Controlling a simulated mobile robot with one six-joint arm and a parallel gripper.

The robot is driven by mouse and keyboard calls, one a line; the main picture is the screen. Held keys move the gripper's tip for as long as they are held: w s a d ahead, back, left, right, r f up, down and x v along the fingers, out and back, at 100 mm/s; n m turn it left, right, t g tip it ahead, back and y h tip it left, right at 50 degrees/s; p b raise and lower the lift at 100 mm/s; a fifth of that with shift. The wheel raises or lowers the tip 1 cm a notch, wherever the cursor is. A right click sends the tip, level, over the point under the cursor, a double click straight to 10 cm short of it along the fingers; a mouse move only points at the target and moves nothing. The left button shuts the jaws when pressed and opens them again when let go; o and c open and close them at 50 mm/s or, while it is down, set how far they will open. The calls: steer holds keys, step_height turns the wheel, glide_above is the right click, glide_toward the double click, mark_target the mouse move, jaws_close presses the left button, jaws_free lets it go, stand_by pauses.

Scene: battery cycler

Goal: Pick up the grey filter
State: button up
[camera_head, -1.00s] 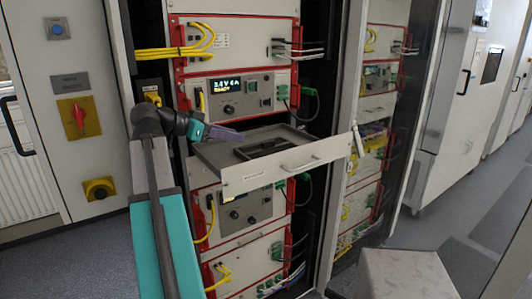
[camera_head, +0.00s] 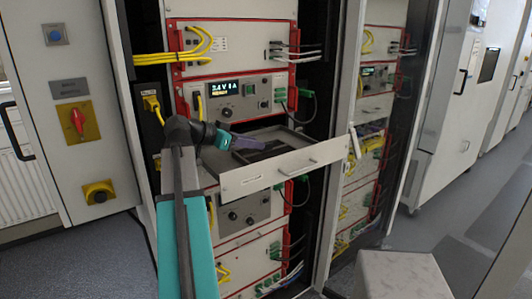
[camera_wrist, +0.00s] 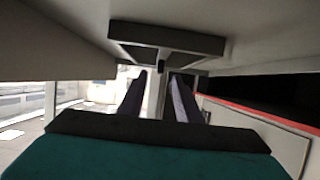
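A pulled-out drawer (camera_head: 243,183) with a pale front and handle sticks out of the rack. A flat dark fixture (camera_head: 250,157) lies in it. The fixture also shows in the wrist view (camera_wrist: 165,38), ahead of and above the fingers in the picture. I cannot tell whether this fixture, or a part of it, is the grey filter; no other grey filter stands out. My gripper (camera_head: 260,143), teal with purple fingers, reaches over the drawer from the left. In the wrist view my gripper's fingers (camera_wrist: 157,88) are apart, with nothing clearly held between them.
A red-framed instrument (camera_head: 235,95) with a lit display sits close above the drawer. Yellow cables (camera_head: 185,45) hang at the upper left and green plugs (camera_head: 302,92) at the right. An open cabinet door edge (camera_head: 345,130) stands right of the drawer.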

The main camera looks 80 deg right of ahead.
mark_target(266, 150)
stand_by(0.3)
steer(key=shift+p+x, duration=1.15)
steer(key=shift+x, duration=0.75)
steer(key=shift+s+d+f, duration=0.2)
steer(key=shift+s+d, duration=0.2)
steer(key=shift+s, duration=0.1)
jaws_close()
